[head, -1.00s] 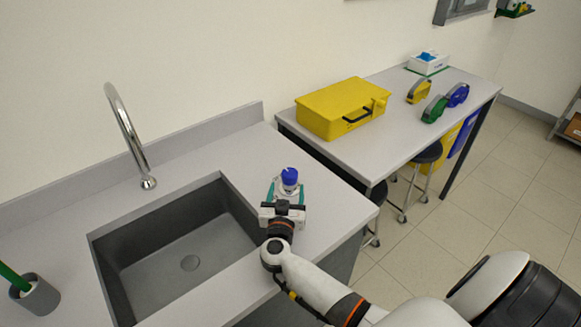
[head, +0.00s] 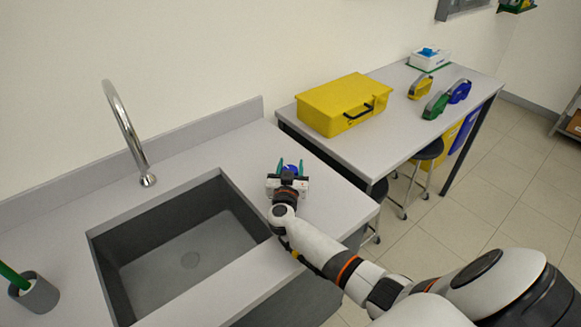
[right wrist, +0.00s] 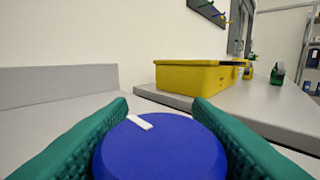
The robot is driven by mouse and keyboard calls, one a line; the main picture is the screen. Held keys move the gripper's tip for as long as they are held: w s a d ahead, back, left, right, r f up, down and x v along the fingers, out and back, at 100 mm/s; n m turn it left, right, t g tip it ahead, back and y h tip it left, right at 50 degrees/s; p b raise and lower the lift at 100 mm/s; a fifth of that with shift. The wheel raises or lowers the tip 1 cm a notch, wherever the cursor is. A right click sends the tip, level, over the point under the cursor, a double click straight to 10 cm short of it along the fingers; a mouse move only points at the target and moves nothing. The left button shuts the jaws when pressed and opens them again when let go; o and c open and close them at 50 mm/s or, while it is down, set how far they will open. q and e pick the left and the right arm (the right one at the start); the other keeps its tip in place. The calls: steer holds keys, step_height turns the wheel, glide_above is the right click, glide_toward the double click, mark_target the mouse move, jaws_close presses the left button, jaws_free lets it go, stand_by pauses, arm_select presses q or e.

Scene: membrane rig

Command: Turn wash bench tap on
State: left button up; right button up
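The chrome tap spout (head: 125,130) arches over the back of the sink at the left of the head view. No water shows from its mouth. A round blue knob (head: 291,169) stands on the wash bench to the right of the sink. In the right wrist view the knob (right wrist: 160,150) fills the lower middle, with a white mark on its top pointing up and left. My right gripper (head: 291,165) has its teal fingers on both sides of the knob, close against it, and looks shut on it. The knob's lower part is hidden. My left gripper is out of view.
The dark sink basin (head: 135,265) lies left of my right arm. A grey cup (head: 36,295) with a green stick stands at the far left. A yellow case (head: 335,105) sits on the side table (head: 390,145) behind, with stools below. The bench around the knob is clear.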

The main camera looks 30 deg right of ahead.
steer(key=c, duration=0.5)
steer(key=shift+a+r+n+t+y+p, duration=0.15)
steer(key=shift+n+t+y+p, duration=0.7)
steer(key=shift+y+p, duration=0.45)
steer(key=shift+n+t+y+p, duration=0.25)
steer(key=shift+n+y+p, duration=0.15)
steer(key=shift+n, duration=0.15)
steer(key=shift+w+a+f+n+t+y, duration=0.15)
steer(key=shift+n+t+y, duration=0.1)
steer(key=shift+n+y, duration=0.25)
steer(key=shift+s+d+f+n+t+y, duration=0.1)
steer(key=shift+n+t+y, duration=0.2)
steer(key=shift+y, duration=0.4)
steer(key=shift+w+a+f+n+y+b, duration=0.1)
steer(key=shift+n+y+b, duration=0.3)
steer(key=shift+y, duration=0.3)
steer(key=n+y+b, duration=0.2)
steer(key=y+b, duration=0.1)
steer(key=n+t+y+b, duration=0.1)
steer(key=b, duration=0.1)
steer(key=shift+a+f, duration=0.1)
steer(key=shift+a, duration=0.2)
steer(key=shift+r+n+y+b, duration=0.2)
steer(key=shift+n+y+b, duration=0.1)
steer(key=shift+y+b, duration=0.45)
steer(key=shift+a, duration=0.1)
steer(key=shift+y, duration=0.25)
